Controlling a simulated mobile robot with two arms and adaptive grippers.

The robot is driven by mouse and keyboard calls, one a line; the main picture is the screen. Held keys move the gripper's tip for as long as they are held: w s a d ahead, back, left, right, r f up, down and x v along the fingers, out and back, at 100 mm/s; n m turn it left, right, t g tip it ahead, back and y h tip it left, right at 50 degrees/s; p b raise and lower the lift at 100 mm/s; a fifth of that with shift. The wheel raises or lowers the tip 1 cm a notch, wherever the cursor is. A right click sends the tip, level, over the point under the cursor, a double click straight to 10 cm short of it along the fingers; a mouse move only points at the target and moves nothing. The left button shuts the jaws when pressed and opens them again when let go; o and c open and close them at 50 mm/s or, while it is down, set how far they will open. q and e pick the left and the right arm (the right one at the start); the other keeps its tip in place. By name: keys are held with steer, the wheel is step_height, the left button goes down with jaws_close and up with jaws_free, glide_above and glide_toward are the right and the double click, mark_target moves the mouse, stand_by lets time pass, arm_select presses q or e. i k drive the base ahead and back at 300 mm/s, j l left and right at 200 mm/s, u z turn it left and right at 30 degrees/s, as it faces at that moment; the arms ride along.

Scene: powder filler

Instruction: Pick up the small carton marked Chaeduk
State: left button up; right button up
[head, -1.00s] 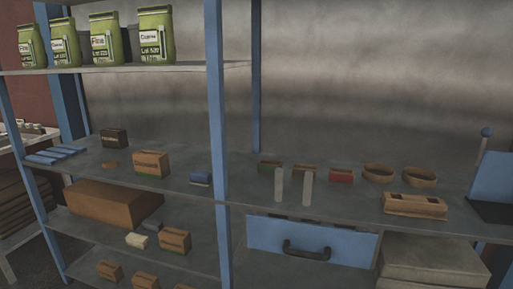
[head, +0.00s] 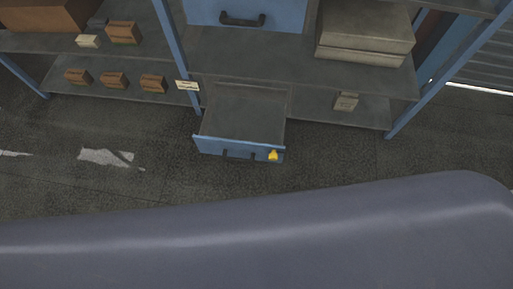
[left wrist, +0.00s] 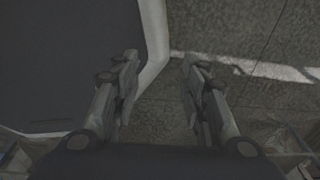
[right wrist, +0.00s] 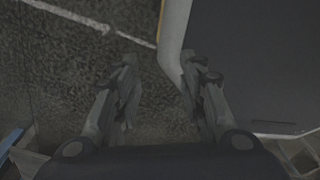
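Several small brown cartons (head: 114,80) stand in a row on the lowest shelf at the left in the head view. Another brown carton (head: 123,32) stands on the shelf above. The print on them is too small to read, so I cannot tell which one is marked Chaeduk. My left gripper (left wrist: 159,62) is open and empty above the floor in the left wrist view. My right gripper (right wrist: 157,68) is open and empty above the floor in the right wrist view. Neither gripper shows in the head view.
A low drawer (head: 240,110) stands pulled out, with a yellow thing (head: 273,155) at its front. A blue drawer (head: 245,14) is above it. A large brown box (head: 45,14), a pale block (head: 88,41) and grey slabs (head: 365,32) lie on shelves. The floor (head: 60,180) in front is clear.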

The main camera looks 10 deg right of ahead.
mark_target(80, 78)
steer(key=u, duration=1.3)
steer(key=i+z, duration=0.1)
steer(key=z, duration=0.65)
steer(key=i+j+z, duration=0.35)
steer(key=j, duration=0.25)
steer(key=i+j+z, duration=0.35)
steer(key=j, duration=0.4)
steer(key=i+j+z, duration=0.15)
steer(key=j, duration=0.25)
steer(key=i+j, duration=0.15)
steer(key=j, duration=0.15)
steer(key=i+j, duration=0.1)
steer(key=j, duration=0.25)
steer(key=i+j, duration=0.15)
steer(key=j, duration=0.15)
steer(key=i+j, duration=0.15)
steer(key=j, duration=0.15)
